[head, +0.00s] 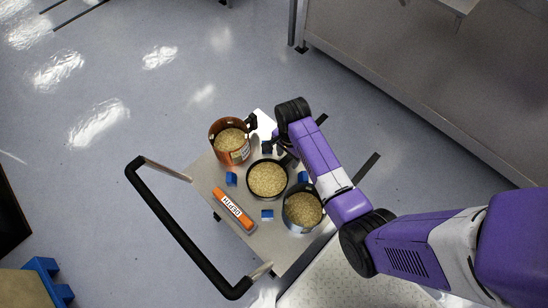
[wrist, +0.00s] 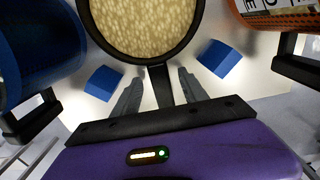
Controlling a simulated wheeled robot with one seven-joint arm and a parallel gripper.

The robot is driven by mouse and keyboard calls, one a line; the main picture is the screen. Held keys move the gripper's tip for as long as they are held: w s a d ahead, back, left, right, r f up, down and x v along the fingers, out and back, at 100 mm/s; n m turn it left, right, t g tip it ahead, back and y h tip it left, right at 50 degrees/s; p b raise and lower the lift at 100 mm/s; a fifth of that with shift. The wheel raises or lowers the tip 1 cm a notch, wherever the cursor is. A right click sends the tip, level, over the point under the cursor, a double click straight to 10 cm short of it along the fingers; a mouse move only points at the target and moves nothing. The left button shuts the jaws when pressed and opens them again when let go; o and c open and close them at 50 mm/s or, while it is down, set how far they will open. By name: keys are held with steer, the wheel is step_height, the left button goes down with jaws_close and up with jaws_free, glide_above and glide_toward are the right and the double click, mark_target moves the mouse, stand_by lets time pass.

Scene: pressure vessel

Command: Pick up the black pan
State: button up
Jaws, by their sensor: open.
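The black pan (head: 267,194) sits on a cart, filled with tan grain-like contents. In the wrist view, the pan (wrist: 204,30) is at the top and its dark handle (wrist: 160,92) extends down towards me. My gripper (wrist: 160,75) is open, with one finger on each side of the handle. I cannot tell whether either finger touches it. In the head view, my gripper (head: 277,142) is at the pan's upper right, mostly hidden by my arm.
An orange pot (head: 229,155) and a blue pot (wrist: 35,45), both with handles, stand close on either side. Small blue blocks (wrist: 220,60) lie around the pan. An orange labelled case (head: 234,211) lies on the cart (head: 205,175). A black cart handle (head: 180,230) is at left.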

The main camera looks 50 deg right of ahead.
jaws_close()
stand_by(0.5)
step_height(320, 180, up, 20)
steer(key=p, duration=0.5)
steer(key=shift+w+d+r+p, duration=0.15)
steer(key=shift+d+r+p, duration=0.15)
steer(key=shift+r, duration=0.2)
steer(key=shift+r, duration=0.1)
stand_by(0.6)
